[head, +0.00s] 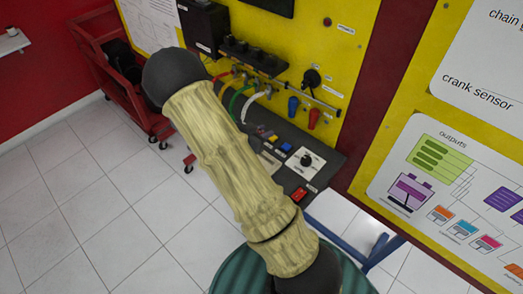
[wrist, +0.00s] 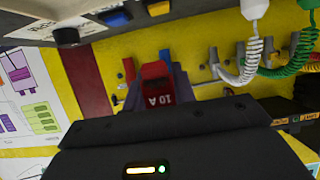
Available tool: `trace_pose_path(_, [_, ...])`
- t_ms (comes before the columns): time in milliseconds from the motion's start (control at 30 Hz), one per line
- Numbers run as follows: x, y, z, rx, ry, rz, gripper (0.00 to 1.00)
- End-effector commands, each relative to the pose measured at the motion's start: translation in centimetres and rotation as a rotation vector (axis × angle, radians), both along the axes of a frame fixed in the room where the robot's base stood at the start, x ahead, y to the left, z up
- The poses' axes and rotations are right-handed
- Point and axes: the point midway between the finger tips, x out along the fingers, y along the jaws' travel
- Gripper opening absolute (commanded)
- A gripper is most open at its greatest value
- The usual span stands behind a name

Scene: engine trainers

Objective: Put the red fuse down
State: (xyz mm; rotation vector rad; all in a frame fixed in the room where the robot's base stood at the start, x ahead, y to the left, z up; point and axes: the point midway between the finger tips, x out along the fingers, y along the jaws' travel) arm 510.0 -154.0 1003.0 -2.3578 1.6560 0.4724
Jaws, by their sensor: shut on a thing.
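A red fuse (wrist: 156,88) marked "10 A" shows in the middle of the wrist view. My gripper (wrist: 158,98) is shut on it, with a greyish finger on each side. The fuse's lower end is hidden by my dark gripper body. The fuse appears apart from the panel parts seen at the top of this view. In the head view my arm crosses the middle, and I cannot make out my gripper or the held fuse there.
A dark sloping bench panel (head: 316,165) carries a knob (head: 306,160), a red part (head: 299,194) and small blue and yellow pieces. Behind it stands a yellow board (head: 345,55) with coiled cables. A red trolley (head: 97,62) stands at the left; the tiled floor there is clear.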

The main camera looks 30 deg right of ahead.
Motion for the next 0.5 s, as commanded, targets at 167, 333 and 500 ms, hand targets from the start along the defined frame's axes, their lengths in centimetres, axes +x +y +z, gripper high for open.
trace_pose_path(167, [0.0,0.1,-2.5,0.000,0.002,0.003,0.05])
trace_pose_path(333, [0.1,0.1,-3.0,0.001,-0.002,0.002,0.05])
trace_pose_path(500, [0.1,0.1,-3.0,0.001,-0.002,0.002,0.05])
